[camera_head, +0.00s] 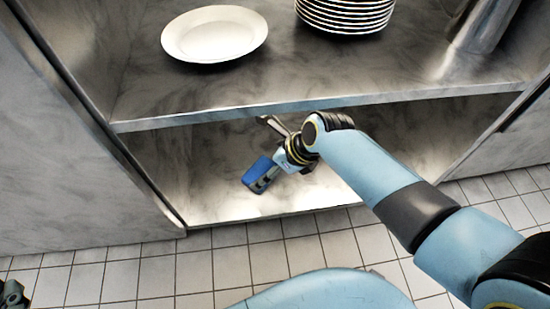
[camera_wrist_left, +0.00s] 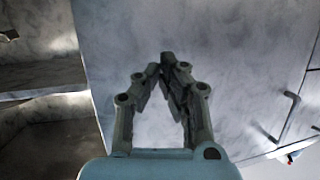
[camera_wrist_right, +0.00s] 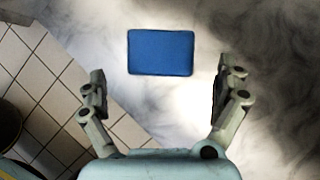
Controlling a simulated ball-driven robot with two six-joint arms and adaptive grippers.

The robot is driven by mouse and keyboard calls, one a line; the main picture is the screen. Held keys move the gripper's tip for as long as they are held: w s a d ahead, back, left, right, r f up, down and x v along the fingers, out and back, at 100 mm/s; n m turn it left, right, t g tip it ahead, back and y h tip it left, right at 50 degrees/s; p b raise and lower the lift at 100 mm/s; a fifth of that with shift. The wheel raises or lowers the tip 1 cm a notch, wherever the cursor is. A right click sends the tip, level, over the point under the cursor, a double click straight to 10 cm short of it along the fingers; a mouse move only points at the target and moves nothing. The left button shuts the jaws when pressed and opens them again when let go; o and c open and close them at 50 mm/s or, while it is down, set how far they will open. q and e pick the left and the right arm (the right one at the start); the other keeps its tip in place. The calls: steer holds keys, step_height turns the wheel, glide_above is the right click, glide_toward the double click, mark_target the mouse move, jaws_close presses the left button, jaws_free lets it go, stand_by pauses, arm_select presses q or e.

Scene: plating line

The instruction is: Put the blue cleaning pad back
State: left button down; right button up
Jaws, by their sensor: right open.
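The blue cleaning pad (camera_head: 255,170) lies on the lower shelf of the cabinet. It also shows in the right wrist view (camera_wrist_right: 160,52) as a flat blue rectangle with nothing holding it. My right gripper (camera_head: 266,181) is at the pad in the head view and partly overlaps it. In the right wrist view its two fingers (camera_wrist_right: 160,84) are spread wide, and the pad shows between and beyond them. My left gripper (camera_wrist_left: 168,66) has its fingertips together with nothing visible between them. Only a dark bit of it shows at the head view's lower left corner.
The upper shelf (camera_head: 215,95) holds a white plate (camera_head: 214,34), a stack of plates (camera_head: 345,12) and a metal container (camera_head: 487,24). Its front edge overhangs the lower shelf (camera_head: 220,203). Cabinet side walls bound both ends. Tiled floor (camera_head: 200,268) lies in front.

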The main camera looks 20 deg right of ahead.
arm_select(q)
steer(key=s+f+g, duration=0.3)
steer(key=s+f, duration=0.1)
steer(key=shift+s+a+f+y+p, duration=0.3)
steer(key=shift+s+f+p, duration=0.05)
steer(key=shift+p, duration=0.1)
arm_select(e)
steer(key=shift+v, duration=0.8)
steer(key=s+d+r+n+t+h, duration=0.35)
steer(key=s+d+n, duration=0.35)
steer(key=s+n, duration=0.75)
steer(key=s+d+r+n+t, duration=0.1)
steer(key=s+r+n, duration=0.2)
steer(key=r+n, duration=0.3)
steer(key=s+r+n+t, duration=0.2)
steer(key=r+n, duration=0.4)
steer(key=n, duration=0.4)
steer(key=shift+s+d, duration=0.35)
steer(key=shift+s, duration=0.05)
steer(key=shift+f+y, duration=0.1)
steer(key=shift+y, duration=0.15)
